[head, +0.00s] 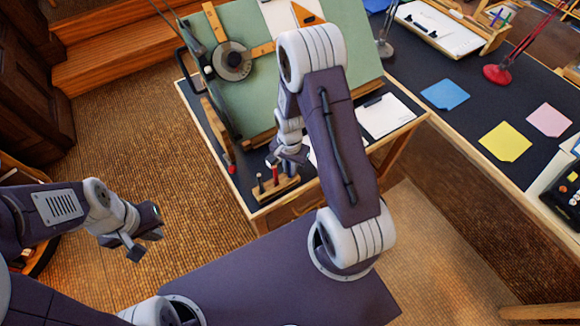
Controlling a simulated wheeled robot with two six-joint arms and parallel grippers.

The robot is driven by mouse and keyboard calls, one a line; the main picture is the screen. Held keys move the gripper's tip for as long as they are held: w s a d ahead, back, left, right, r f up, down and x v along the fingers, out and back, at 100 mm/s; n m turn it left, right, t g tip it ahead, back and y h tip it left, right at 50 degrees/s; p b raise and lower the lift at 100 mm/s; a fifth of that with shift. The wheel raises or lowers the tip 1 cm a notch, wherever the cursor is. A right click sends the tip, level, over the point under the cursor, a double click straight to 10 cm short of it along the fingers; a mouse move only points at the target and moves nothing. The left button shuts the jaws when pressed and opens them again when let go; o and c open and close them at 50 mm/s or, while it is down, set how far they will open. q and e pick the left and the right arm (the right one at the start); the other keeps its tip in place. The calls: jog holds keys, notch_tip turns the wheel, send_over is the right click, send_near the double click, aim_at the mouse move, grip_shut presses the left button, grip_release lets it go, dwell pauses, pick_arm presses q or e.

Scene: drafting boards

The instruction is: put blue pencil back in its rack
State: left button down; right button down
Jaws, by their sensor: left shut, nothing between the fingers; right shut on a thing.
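A small wooden rack (276,191) stands near the front left edge of the drafting desk. It holds a few upright slim things, a red one (275,175) and a dark one (260,183) among them. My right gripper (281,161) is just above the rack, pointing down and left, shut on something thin. I take this to be the blue pencil, but the fingers hide most of it and its colour is not clear. I cannot tell whether it touches the rack. My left gripper (144,246) is shut and empty, over the floor left of the desk.
A green tilted drafting board (240,90) with a round drafting head (232,62) rises behind the rack. A red-tipped tool (231,168) lies left of it. A clipboard (388,117) lies right of the board. A dark side table (460,120) holds coloured sheets and a red lamp (497,73).

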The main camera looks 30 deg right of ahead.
jog(key=shift+f+b, duration=0.3)
jog(key=shift+f, duration=0.1)
jog(key=c, duration=1.4)
grip_release()
jog(key=shift+o, duration=0.2)
notch_tip(320, 180, up, 9)
jog(key=shift+r, duration=0.1)
